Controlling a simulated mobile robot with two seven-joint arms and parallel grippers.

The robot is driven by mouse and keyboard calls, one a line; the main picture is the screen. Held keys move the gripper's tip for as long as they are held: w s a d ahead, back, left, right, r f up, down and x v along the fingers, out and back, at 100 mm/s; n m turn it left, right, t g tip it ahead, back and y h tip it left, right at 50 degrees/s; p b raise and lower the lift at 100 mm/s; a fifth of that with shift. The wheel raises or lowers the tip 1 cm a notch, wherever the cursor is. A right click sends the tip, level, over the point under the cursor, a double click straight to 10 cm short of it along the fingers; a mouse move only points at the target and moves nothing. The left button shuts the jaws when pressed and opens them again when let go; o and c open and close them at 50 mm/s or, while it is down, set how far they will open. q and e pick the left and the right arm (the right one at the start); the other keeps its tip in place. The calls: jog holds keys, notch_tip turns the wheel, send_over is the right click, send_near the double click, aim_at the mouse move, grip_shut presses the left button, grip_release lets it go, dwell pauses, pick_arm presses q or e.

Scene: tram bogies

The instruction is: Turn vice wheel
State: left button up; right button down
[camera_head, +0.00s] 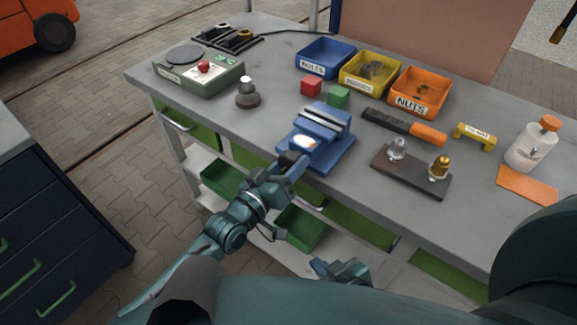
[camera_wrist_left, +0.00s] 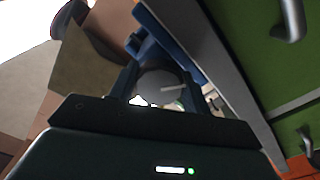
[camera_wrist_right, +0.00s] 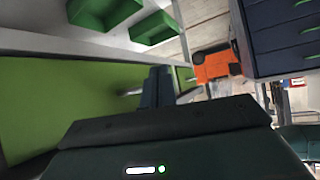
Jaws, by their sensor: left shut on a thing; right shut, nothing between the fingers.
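The blue vice (camera_head: 325,150) with grey jaws stands at the front edge of the workbench. My left gripper (camera_head: 294,164) is at the front of the vice, its fingers shut on the vice wheel. In the left wrist view the grey round vice wheel (camera_wrist_left: 160,86) sits between the fingers (camera_wrist_left: 158,92), with the blue vice body behind it. In the head view the wheel is largely hidden by the gripper. My right gripper (camera_head: 326,268) is low in front of the bench, away from the vice. Its fingers (camera_wrist_right: 157,88) are shut and empty.
Behind the vice are red (camera_head: 311,86) and green (camera_head: 338,96) cubes and the blue (camera_head: 309,68), yellow (camera_head: 345,80) and orange (camera_head: 399,100) bins. A dark-and-orange tool (camera_head: 405,127) and a dark plate (camera_head: 400,179) lie right. Green bins (camera_head: 298,230) sit below.

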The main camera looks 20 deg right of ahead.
pick_arm(q)
jog(key=n+b, duration=0.1)
jog(key=n, duration=0.3)
jog(key=shift+n, duration=0.4)
jog(key=n+b, duration=0.1)
jog(key=n, duration=0.2)
jog(key=shift+n, duration=0.3)
jog(key=n, duration=0.3)
jog(key=shift+r, duration=0.15)
jog(key=shift+n, duration=1.9)
jog(key=o, duration=1)
